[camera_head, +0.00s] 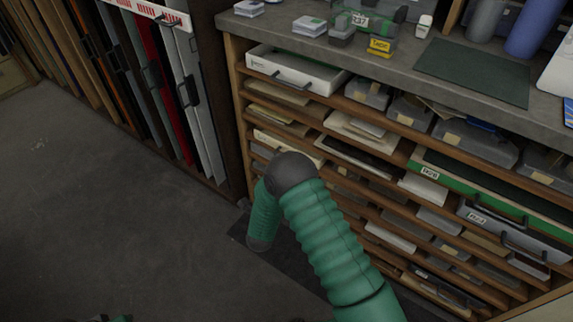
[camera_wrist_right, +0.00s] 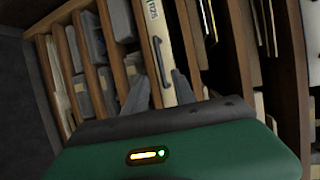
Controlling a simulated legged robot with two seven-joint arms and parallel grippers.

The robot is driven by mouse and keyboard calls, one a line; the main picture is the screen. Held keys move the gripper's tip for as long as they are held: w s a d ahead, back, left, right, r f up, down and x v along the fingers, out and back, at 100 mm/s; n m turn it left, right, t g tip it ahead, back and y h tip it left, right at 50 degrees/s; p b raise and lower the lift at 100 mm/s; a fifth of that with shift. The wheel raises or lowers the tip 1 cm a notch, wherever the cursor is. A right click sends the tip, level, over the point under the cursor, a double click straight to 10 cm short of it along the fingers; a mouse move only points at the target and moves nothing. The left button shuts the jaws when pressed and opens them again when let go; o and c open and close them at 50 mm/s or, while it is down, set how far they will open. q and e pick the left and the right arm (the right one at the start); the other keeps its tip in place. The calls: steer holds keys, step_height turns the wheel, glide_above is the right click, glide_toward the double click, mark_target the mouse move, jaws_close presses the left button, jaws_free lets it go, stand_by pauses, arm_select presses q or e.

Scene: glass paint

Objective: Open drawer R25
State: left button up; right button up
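Drawer R25 (camera_wrist_right: 172,38) shows in the right wrist view as a narrow cream front with its label at the top edge. Its dark bar handle (camera_wrist_right: 161,62) runs lengthwise along the front. My right gripper (camera_wrist_right: 160,86) is open, with one grey finger on each side of the handle's near end. I cannot tell whether a finger touches it. In the head view my green right arm hides the gripper, and I cannot tell for certain which front is R25. My left gripper is not in view.
In the head view a wooden shelf cabinet (camera_head: 238,98) holds several drawers and sheets. A white drawer (camera_head: 318,78) with a handle is at its top left. A grey worktop (camera_head: 395,58) with boxes is above. Upright panels (camera_head: 172,92) stand left. The floor (camera_head: 95,200) is clear.

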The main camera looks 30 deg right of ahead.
steer(key=b+x, duration=0.3)
steer(key=x, duration=0.8)
steer(key=shift+w+f, duration=0.1)
steer(key=shift+f, duration=0.05)
steer(key=shift+c, duration=0.4)
jaws_close()
steer(key=shift+a+f, duration=0.1)
